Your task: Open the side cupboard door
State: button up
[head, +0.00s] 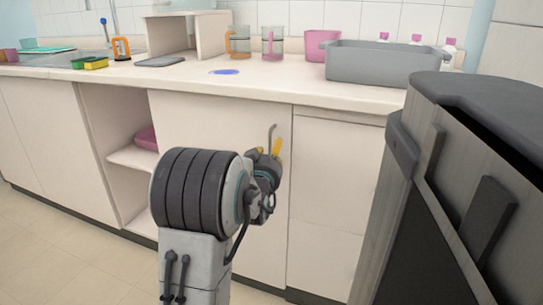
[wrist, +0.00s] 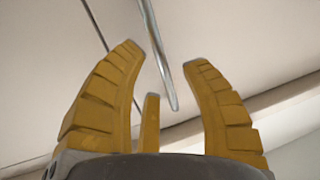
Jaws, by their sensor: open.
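The pale cupboard door (head: 195,125) is under the counter in the head view, behind my arm, and looks shut. Its thin grey bar handle (head: 271,132) is near the door's right edge; the lower part is hidden by my gripper. My gripper (head: 276,147), with yellow fingers, is at the handle. In the wrist view the gripper (wrist: 165,57) is open, and the handle bar (wrist: 160,55) runs down between the fingertips, slightly tilted. The fingers are not closed on it. I cannot tell whether any finger touches it.
An open shelf niche (head: 118,125) holding a pink item is left of the door. A pale panel (head: 335,165) is to its right. A large dark grey bin-like unit (head: 400,215) stands close at the right. The counter (head: 190,84) above carries a grey tub (head: 385,65). Floor shows at the lower left.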

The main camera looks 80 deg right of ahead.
jog(key=shift+d, duration=0.8)
grip_shut()
